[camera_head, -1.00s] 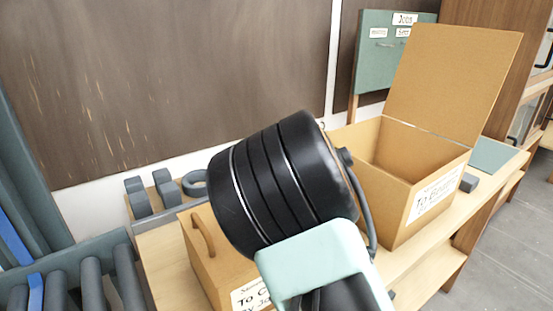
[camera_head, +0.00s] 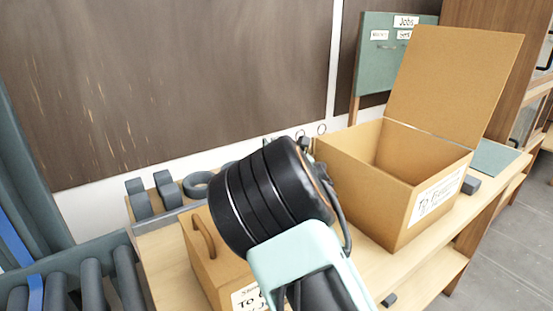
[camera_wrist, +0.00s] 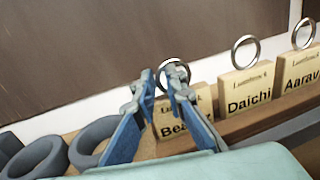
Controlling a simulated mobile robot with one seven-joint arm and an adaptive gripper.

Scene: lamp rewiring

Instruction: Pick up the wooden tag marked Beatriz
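In the head view the black wrist hides the fingers and this tag.
Tags marked Daichi (camera_wrist: 248,92) and Aarav (camera_wrist: 300,80) stand close to the right on the same wooden rail. Grey rings (camera_wrist: 40,155) lie left.

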